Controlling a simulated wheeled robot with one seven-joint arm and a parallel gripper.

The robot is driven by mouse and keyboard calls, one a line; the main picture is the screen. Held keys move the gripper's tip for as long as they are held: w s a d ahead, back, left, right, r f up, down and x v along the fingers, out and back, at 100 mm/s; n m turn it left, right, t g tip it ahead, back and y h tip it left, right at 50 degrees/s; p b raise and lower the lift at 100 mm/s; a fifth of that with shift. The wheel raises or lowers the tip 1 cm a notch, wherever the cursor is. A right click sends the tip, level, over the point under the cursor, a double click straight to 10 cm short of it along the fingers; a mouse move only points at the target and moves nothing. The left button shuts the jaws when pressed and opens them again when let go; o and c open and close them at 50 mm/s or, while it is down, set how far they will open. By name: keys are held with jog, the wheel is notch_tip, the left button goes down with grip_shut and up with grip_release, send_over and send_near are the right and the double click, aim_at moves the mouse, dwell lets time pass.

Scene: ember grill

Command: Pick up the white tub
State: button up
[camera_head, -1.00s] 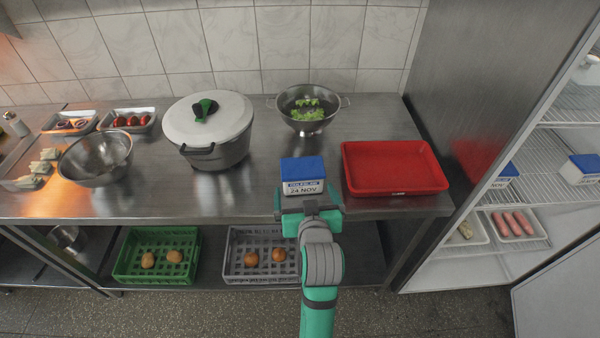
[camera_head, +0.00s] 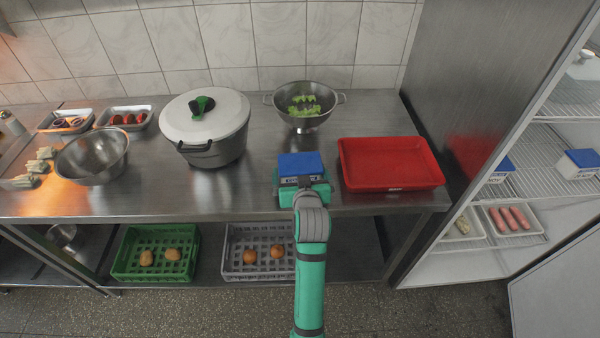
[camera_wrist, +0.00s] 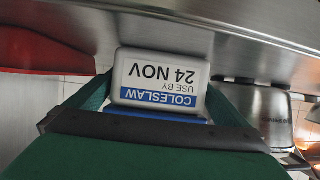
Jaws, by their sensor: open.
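The white tub with a blue lid (camera_head: 300,163) stands on the steel counter, left of the red tray. In the wrist view its white front (camera_wrist: 160,78) appears upside down, with a label reading COLESLAW, USE BY 24 NOV. My gripper (camera_head: 304,182) is at the tub's near side and hides most of its front in the head view. In the wrist view its green fingers are open, one on each side of the tub. I cannot tell whether either finger touches it.
The red tray (camera_head: 391,185) is close on the right. A colander with greens (camera_head: 304,124) stands behind, a lidded pot (camera_head: 215,157) to the left. Metal bowl (camera_head: 93,157) farther left. An open fridge at right holds other blue-lidded tubs (camera_head: 577,164). Crates sit on the lower shelf.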

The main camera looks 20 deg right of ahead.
jog(key=shift+w, duration=0.1)
jog(key=c, duration=1)
jog(key=shift+c, duration=0.6)
jog(key=shift+r, duration=0.2)
